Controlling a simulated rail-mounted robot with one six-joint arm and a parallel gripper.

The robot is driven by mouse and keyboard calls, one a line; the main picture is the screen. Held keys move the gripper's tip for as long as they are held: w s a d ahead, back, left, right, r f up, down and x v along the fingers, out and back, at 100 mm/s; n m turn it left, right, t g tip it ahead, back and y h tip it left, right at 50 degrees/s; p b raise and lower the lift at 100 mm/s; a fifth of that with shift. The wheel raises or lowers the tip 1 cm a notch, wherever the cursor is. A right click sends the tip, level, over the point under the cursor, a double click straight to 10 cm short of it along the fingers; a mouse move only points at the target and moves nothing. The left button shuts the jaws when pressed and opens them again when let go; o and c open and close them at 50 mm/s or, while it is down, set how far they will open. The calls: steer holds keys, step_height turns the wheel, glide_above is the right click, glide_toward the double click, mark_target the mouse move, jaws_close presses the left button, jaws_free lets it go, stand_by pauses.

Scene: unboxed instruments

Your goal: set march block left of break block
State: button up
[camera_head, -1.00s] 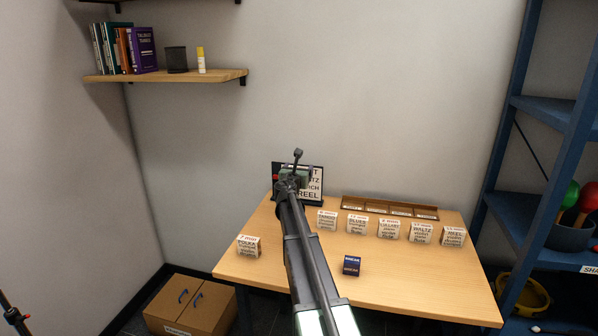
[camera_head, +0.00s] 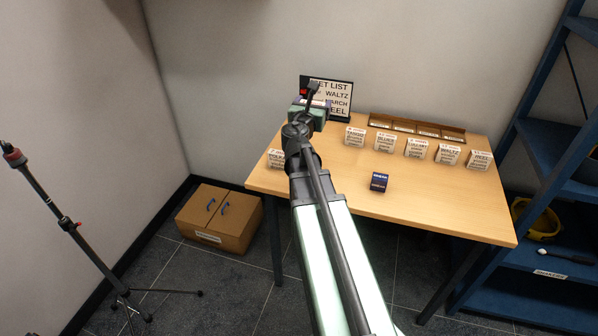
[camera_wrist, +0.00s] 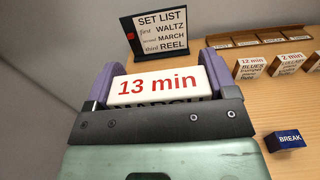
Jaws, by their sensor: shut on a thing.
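My gripper (camera_head: 314,103) is shut on the march block (camera_wrist: 155,87), a white block with red "13 min" on its face and "MARCH" partly hidden below by the gripper. It is held above the left back part of the table, in front of the set list sign. The break block (camera_head: 379,182), small and dark blue, sits alone near the middle front of the table. It also shows in the wrist view (camera_wrist: 286,140), to the right of my gripper and lower.
The set list sign (camera_wrist: 161,34) reads waltz, march, reel. A brown slotted rack (camera_head: 417,128) stands at the table's back. Several white blocks, including the blues block (camera_head: 385,143), stand in a row before it. The polka block (camera_head: 276,157) is partly behind my arm. Table around the break block is clear.

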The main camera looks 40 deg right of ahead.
steer(key=f+b, duration=2)
steer(key=shift+d+f+b, duration=0.2)
steer(key=shift+f+b, duration=0.1)
steer(key=shift+r+p, duration=0.3)
steer(key=shift+f, duration=0.2)
steer(key=o, duration=0.9)
steer(key=shift+c, duration=0.2)
steer(key=shift+r, duration=0.1)
